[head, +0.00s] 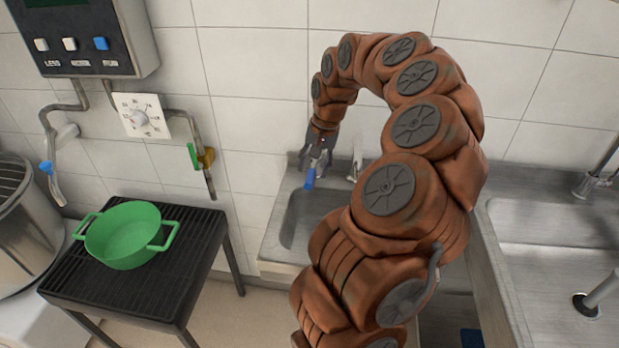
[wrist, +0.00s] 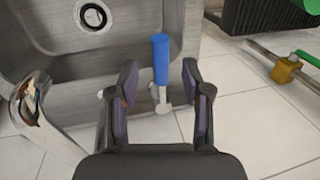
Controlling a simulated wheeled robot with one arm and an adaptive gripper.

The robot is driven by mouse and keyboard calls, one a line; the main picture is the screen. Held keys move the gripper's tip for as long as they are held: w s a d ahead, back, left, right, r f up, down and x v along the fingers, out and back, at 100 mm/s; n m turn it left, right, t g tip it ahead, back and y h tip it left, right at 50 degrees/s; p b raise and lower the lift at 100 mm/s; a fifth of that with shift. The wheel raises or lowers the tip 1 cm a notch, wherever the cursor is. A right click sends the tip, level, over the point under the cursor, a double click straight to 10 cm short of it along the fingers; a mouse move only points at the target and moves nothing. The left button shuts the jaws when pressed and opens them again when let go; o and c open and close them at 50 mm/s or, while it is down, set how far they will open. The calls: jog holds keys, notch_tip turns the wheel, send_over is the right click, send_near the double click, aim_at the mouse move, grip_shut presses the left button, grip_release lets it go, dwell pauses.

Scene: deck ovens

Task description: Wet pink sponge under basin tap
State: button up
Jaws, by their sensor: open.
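The basin (head: 300,213) is a small steel sink against the tiled wall, partly hidden behind my arm; its wall and drain show in the wrist view (wrist: 60,60). A blue lever (wrist: 160,58) on a metal stem stands at the basin's wall-side edge, and a metal spout (head: 355,163) is right of it in the head view. My gripper (wrist: 158,82) is open, with the blue lever between its fingers in the picture; I cannot tell if they touch it. No pink sponge shows in either view.
A black slatted stand (head: 190,262) with a green pot (head: 124,235) is at the left. A pipe with a yellow valve (head: 205,158) runs down the wall. A control box (head: 85,35) hangs upper left. A larger steel sink (head: 550,250) lies at the right.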

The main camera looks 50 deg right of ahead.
aim_at(310, 180)
jog(key=shift+w+a+f+p, duration=0.15)
jog(key=shift+f+p, duration=0.1)
jog(key=shift+f, duration=0.6)
jog(key=shift+w+a+f+p, duration=0.1)
jog(key=shift+f+p, duration=0.1)
jog(key=shift+f, duration=0.65)
jog(key=shift+w+a+f+p, duration=0.15)
jog(key=shift+f+p, duration=0.1)
jog(key=shift+f, duration=0.6)
jog(key=shift+d, duration=0.1)
grip_shut()
